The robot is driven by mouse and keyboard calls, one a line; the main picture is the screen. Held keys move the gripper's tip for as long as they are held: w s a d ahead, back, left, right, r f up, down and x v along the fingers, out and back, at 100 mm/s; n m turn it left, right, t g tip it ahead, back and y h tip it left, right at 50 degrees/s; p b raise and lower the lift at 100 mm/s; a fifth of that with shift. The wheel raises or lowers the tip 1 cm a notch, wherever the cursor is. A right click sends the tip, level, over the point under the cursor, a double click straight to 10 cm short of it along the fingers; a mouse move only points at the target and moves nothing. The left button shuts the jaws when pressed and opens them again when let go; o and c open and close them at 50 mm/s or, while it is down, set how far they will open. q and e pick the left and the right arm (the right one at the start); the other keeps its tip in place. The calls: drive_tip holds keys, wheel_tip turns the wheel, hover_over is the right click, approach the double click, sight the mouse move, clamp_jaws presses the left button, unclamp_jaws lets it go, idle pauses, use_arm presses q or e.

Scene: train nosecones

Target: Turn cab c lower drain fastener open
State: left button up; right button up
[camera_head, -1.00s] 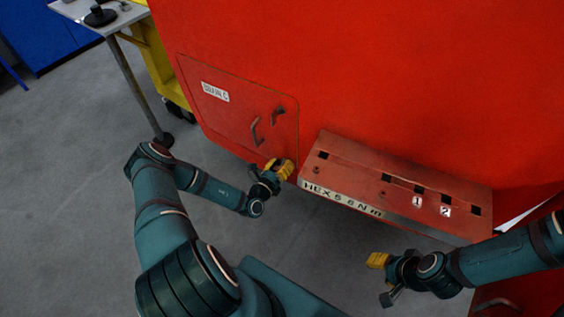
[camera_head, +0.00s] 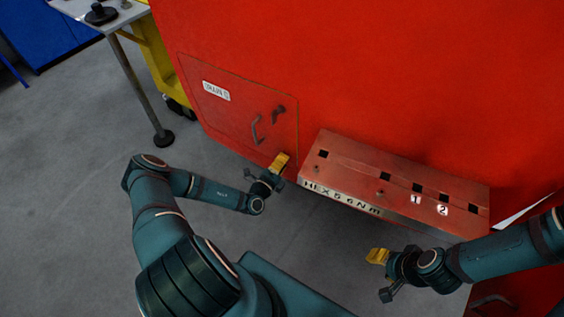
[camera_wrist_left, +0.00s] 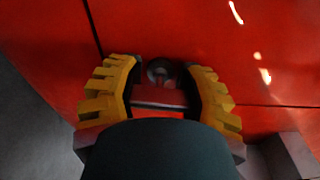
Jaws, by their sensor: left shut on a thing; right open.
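The red drain hatch (camera_head: 235,120) of the cab, with a label "DRAIN C" (camera_head: 216,90), is closed in the head view. Its upper fastener or latch (camera_head: 278,114) and a handle (camera_head: 256,129) are uncovered. My left gripper (camera_head: 281,160) is at the hatch's lower right corner. Its yellow fingers are shut on the lower drain fastener, which they hide in the head view. In the left wrist view the fastener's round dark head (camera_wrist_left: 161,70) shows between the fingertips. My right gripper (camera_head: 377,256) is open and empty, in front of the red tool rack.
The red tool rack (camera_head: 350,160), marked "HEX 5 6 Nm", with square slots and labels 1 and 2, juts out just right of my left gripper. A table (camera_head: 70,8) and a yellow frame (camera_head: 157,65) stand at the upper left. The grey floor at left is clear.

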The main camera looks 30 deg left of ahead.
use_arm(q)
drive_tip(key=shift+d+f+n, duration=0.1)
drive_tip(key=shift+d+n, duration=0.1)
drive_tip(key=shift+n, duration=0.6)
drive_tip(key=o, duration=1.4)
drive_tip(key=shift+c, duration=0.2)
drive_tip(key=shift+a, duration=0.1)
drive_tip(key=s, duration=1.2)
